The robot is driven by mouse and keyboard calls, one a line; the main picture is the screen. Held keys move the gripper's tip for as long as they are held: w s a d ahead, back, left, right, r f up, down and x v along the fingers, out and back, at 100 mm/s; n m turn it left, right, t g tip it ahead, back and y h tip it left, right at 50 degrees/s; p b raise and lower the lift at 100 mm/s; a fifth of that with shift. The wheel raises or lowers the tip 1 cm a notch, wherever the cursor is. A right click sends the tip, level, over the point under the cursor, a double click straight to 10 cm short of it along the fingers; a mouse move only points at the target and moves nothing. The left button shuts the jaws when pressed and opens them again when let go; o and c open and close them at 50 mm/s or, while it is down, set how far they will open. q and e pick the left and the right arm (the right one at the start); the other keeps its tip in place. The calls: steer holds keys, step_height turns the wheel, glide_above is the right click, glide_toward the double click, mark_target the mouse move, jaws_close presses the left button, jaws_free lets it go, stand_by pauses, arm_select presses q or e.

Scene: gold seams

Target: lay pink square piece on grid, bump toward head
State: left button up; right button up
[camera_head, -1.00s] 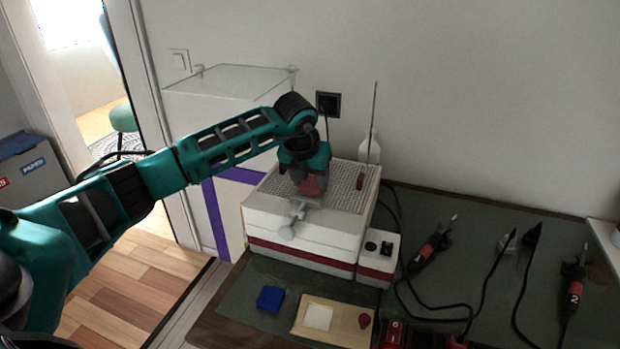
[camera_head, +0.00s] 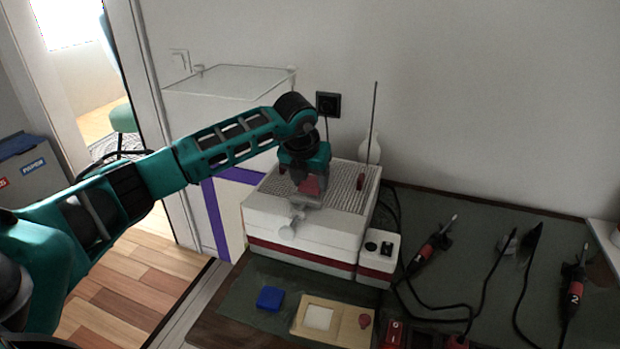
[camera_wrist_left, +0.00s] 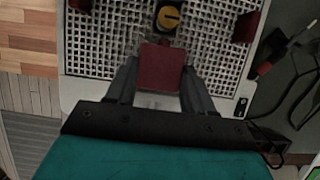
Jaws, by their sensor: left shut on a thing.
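The pink square piece shows as a dark red square (camera_wrist_left: 160,68) between the two fingers of my left gripper (camera_wrist_left: 156,80) in the left wrist view. In the head view the piece (camera_head: 309,186) shows as a reddish patch under the wrist. The gripper (camera_head: 306,192) is shut on it, over the front part of the grid (camera_head: 345,190) on top of the white box. The grid (camera_wrist_left: 100,45) also shows around the piece in the wrist view. My right gripper is out of view.
An orange round part (camera_wrist_left: 168,18) sits just beyond the piece. Dark red posts (camera_wrist_left: 245,27) stand at the grid's sides. A grey handle (camera_head: 293,222) is at the box front. A blue block (camera_head: 270,298), a beige tray (camera_head: 342,324) and corded tools (camera_head: 430,246) lie on the bench.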

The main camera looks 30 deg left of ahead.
arm_select(q)
steer(key=shift+f+b, duration=0.7)
steer(key=shift+f, duration=0.3)
stand_by(0.9)
steer(key=o, duration=1.2)
steer(key=shift+c, duration=0.2)
steer(key=shift+r, duration=0.1)
steer(key=shift+r+p, duration=2.35)
steer(key=shift+r, duration=1.15)
steer(key=shift+f, duration=0.1)
